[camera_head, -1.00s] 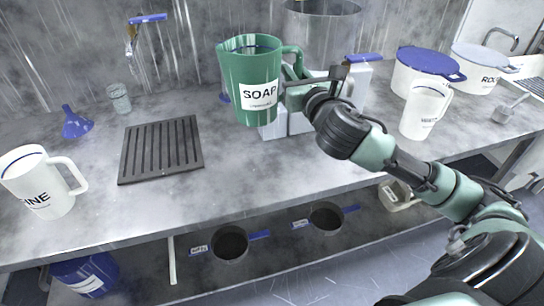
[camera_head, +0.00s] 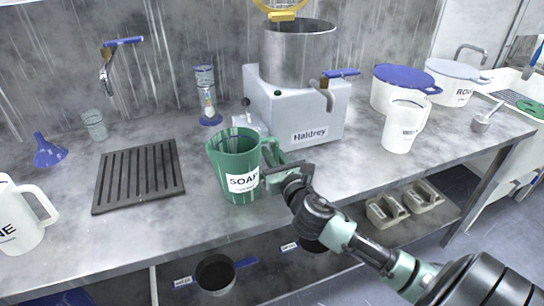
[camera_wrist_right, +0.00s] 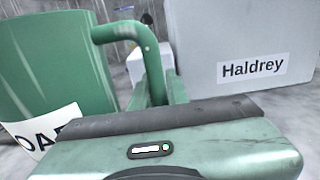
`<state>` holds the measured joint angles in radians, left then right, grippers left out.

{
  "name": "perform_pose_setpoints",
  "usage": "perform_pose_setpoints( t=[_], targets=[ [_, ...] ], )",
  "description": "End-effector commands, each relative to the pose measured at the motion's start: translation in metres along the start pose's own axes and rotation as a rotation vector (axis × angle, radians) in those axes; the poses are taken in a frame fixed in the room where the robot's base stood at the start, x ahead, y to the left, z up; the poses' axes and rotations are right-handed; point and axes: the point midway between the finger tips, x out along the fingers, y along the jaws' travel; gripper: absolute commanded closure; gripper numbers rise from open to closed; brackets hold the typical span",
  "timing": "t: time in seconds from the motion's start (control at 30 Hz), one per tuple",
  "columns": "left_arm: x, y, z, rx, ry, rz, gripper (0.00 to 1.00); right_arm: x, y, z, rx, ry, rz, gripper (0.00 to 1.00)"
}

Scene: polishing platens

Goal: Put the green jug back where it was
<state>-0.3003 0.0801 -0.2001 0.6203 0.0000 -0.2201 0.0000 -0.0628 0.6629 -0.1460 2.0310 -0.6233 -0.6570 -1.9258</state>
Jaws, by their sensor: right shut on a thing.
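The green jug (camera_head: 232,160) with a white SOAP label is upright at the middle of the steel bench, in front of the grey Haldrey machine. Its base appears at or very near the bench top; I cannot tell whether it touches. My right gripper (camera_head: 270,172) is shut on the jug's handle, at the jug's right side. In the right wrist view the jug (camera_wrist_right: 55,65) fills the left, and its handle (camera_wrist_right: 130,35) runs down between the fingers (camera_wrist_right: 160,88). My left gripper is not in view.
A black slatted drain mat (camera_head: 140,176) lies left of the jug. The Haldrey machine (camera_head: 290,110) stands close behind it. A white jug (camera_head: 403,125) and lidded tubs (camera_head: 392,92) stand to the right. The bench's front edge is close before the jug.

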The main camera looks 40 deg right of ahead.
Motion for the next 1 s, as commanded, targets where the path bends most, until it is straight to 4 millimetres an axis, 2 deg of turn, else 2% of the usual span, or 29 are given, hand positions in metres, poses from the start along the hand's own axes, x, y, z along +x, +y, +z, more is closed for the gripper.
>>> perform_pose_setpoints(
  t=[0.33, 0.37, 0.4, 0.43, 0.77, 0.87, 1.0],
  targets=[
    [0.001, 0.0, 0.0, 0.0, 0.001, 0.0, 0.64, 0.0, 0.0, -0.003, 0.0, -0.002, 0.0, 1.0],
    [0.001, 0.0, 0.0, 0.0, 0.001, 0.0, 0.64, 0.0, 0.0, -0.003, 0.0, -0.001, 0.0, 0.79],
    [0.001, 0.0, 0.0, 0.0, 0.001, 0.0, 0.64, 0.0, 0.0, -0.003, 0.0, -0.001, 0.0, 0.68],
    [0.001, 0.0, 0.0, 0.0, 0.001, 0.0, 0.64, 0.0, 0.0, -0.003, 0.0, -0.001, 0.0, 0.63],
    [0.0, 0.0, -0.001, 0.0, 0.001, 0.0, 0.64, 0.0, 0.0, -0.001, 0.0, -0.001, 0.0, 0.63],
    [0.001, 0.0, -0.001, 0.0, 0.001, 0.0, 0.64, -0.007, 0.0, -0.003, -0.001, 0.001, 0.0, 0.63],
    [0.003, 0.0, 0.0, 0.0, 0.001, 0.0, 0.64, -0.03, 0.0, -0.003, -0.001, 0.002, 0.002, 0.63]
  ],
)
